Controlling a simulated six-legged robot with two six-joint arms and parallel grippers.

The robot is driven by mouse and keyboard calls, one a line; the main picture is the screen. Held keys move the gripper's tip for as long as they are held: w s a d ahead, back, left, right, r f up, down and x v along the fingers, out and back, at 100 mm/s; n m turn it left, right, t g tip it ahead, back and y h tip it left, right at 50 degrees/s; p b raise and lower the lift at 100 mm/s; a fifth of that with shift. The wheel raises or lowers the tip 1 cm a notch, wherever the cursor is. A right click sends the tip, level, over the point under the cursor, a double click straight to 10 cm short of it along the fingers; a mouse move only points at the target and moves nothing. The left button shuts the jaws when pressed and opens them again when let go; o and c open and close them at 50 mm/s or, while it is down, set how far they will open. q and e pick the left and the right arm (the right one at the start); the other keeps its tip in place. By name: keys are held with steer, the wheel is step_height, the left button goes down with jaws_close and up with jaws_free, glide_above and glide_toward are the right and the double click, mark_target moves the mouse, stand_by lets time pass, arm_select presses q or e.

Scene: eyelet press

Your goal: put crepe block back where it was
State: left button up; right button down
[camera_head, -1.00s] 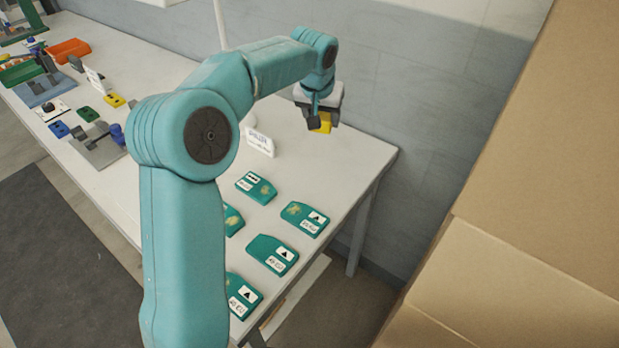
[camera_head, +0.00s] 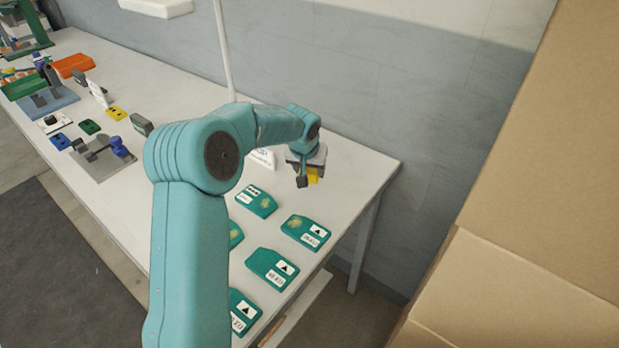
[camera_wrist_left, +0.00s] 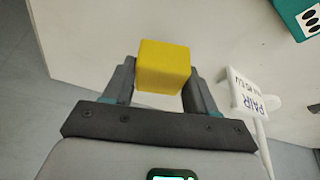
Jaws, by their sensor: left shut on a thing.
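The yellow block (camera_wrist_left: 163,66), which I take as the crepe block, is between the fingers of my left gripper (camera_wrist_left: 160,88) in the left wrist view. The gripper is shut on it. In the head view the left gripper (camera_head: 307,180) hangs over the right end of the white table, and the yellow block (camera_head: 313,174) shows partly behind a dark finger. I cannot tell the exact height above the table top. My right gripper is not in view.
Several teal labelled pads (camera_head: 272,268) lie on the white table (camera_head: 345,170) in front of the gripper. A white sign (camera_wrist_left: 255,96) stands close by the gripper. Coloured parts and fixtures (camera_head: 100,150) fill the table's left. A cardboard box (camera_head: 530,220) is at right.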

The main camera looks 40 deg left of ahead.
mark_target(310, 178)
arm_select(q)
step_height(310, 178, down, 4)
steer(key=shift+r, duration=0.15)
steer(key=o, duration=0.9)
